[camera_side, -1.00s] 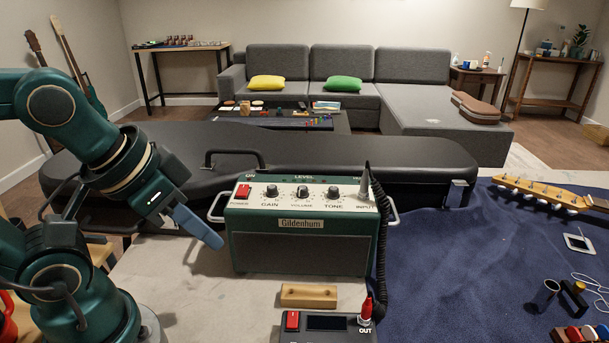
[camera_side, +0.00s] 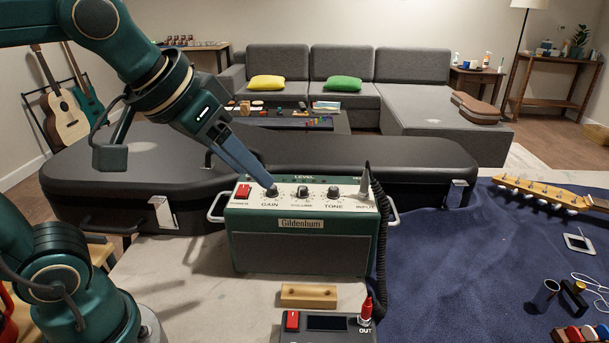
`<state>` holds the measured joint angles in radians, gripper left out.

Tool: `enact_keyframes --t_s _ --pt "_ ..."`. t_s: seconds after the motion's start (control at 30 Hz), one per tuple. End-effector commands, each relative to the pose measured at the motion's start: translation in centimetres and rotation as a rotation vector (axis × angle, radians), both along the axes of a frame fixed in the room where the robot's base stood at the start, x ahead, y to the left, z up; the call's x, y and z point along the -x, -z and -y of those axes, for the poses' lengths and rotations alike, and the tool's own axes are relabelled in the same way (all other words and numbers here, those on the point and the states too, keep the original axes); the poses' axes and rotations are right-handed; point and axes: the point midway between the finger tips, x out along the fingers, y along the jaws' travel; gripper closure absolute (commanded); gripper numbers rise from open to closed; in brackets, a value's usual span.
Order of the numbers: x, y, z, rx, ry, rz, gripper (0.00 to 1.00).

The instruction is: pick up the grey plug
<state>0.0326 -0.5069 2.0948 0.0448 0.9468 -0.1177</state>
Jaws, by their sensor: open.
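The grey plug (camera_side: 364,182) stands upright at the INPUT end of the top panel of the green Gildenhum amplifier (camera_side: 300,246). A black coiled cable (camera_side: 380,250) hangs down the amplifier's right side near it. My gripper (camera_side: 267,185) is open and points down to the right, with its blue-grey fingertips over or beside the GAIN knob, left of the plug. One finger largely hides the other, and I cannot tell whether the tips touch the knob. Nothing shows between the fingers.
GAIN, VOLUME and TONE knobs (camera_side: 333,192) and a red switch (camera_side: 243,191) stand on the panel. Metal handles flank the amplifier. A wooden block (camera_side: 309,296) and a pedal (camera_side: 327,326) with a red plug (camera_side: 366,311) lie in front. A black guitar case (camera_side: 420,160) lies behind.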

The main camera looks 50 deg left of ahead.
Motion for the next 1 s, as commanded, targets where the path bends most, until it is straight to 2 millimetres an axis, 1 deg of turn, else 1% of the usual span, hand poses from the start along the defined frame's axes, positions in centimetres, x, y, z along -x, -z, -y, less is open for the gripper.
enact_keyframes --t_s 0.03,0.1,0.17,0.2,0.33,0.43,0.5,0.6,0.77,1.0 --pt "-1.9 -0.9 0.3 0.001 0.002 0.002 0.47" --pt "-4.2 -1.9 0.7 0.003 0.001 0.009 0.47" --pt "-6.1 -2.4 1.1 0.004 0.002 0.012 0.47" --pt "-7.4 -2.6 1.4 0.003 0.003 0.012 0.47" --pt "-11.2 -2.3 2.6 0.002 0.014 0.002 0.47" --pt "-13.5 -1.3 3.5 -0.004 0.028 -0.014 0.47" --pt "-14.6 -0.5 4.1 -0.009 0.038 -0.029 0.47" --pt "-15.3 0.9 4.8 -0.015 0.052 -0.056 0.47" --pt "-15.6 2.6 5.1 -0.021 0.063 -0.091 0.47" --pt "-17.0 5.2 5.2 -0.021 0.063 -0.092 0.47"
